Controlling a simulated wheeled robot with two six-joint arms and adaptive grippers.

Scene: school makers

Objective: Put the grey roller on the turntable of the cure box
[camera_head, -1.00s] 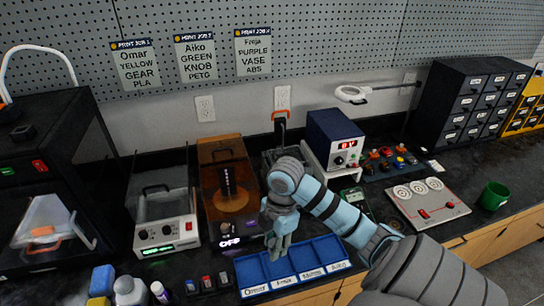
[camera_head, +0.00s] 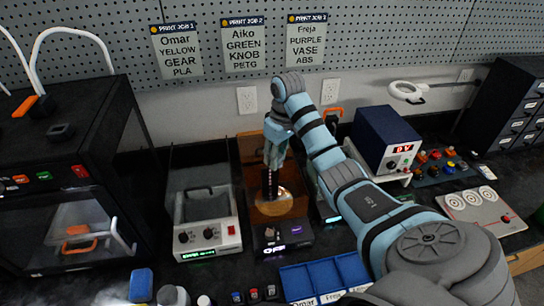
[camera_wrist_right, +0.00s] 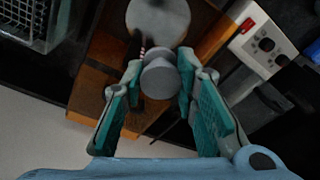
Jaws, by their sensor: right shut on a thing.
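The grey roller (camera_wrist_right: 158,78) shows in the right wrist view, held between the two teal fingers of my right gripper (camera_wrist_right: 160,68). In the head view my right gripper (camera_head: 275,152) points down over the orange cure box (camera_head: 249,150); I cannot make out the roller there. The turntable (camera_head: 286,203) is a round disc on the box floor. It also shows as a pale disc (camera_wrist_right: 158,16) in the right wrist view, beyond the roller and apart from it as far as I can tell. A dark upright strip (camera_head: 269,186) stands in the box. My left gripper is out of view.
A grey-white washing unit (camera_head: 207,236) stands left of the cure box, and a black printer (camera_head: 60,185) is further left. A blue sorting tray (camera_head: 325,275) lies in front. A blue power supply (camera_head: 385,140) stands to the right.

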